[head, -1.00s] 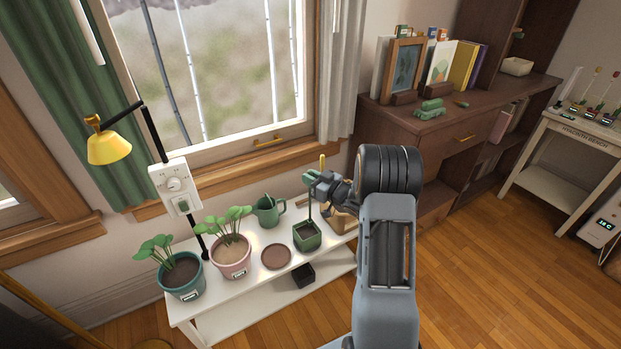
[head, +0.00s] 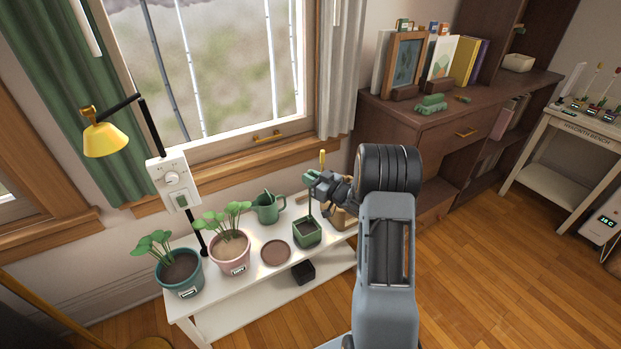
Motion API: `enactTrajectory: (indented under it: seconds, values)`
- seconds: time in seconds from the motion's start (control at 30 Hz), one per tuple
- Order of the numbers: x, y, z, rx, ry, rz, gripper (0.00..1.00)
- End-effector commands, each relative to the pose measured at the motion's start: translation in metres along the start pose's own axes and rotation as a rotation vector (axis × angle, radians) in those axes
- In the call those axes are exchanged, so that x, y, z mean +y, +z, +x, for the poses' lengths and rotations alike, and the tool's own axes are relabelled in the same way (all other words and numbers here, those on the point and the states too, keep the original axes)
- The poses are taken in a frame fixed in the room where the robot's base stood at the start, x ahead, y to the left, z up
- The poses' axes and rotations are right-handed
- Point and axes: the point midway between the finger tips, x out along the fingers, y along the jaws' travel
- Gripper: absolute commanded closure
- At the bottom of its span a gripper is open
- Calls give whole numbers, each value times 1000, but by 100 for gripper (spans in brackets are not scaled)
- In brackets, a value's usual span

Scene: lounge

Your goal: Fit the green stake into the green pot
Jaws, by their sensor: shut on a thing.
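The green pot (head: 307,238) is square and holds dark soil. It stands on the white plant bench, right of a brown saucer. My gripper (head: 311,181) is above the pot and shut on the green stake (head: 309,206). The fingertips are small here and partly merge with the green of the stake's top.
On the white bench (head: 207,313) stand a teal pot (head: 185,291), a pink pot (head: 230,264), the brown saucer (head: 276,253) and a green watering can (head: 267,208). A small black pot (head: 303,272) is on the lower shelf. A yellow lamp (head: 105,140) rises at the left.

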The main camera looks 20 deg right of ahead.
Motion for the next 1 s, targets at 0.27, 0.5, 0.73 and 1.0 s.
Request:
enactTrajectory:
  seconds: [0.27,0.5,0.73,1.0]
  values:
    - [0,6,0,0,0,0,100]
    - [0,11,0,0,0,0,100]
    - [0,16,0,0,0,0,100]
    - [0,21,0,0,0,0,100]
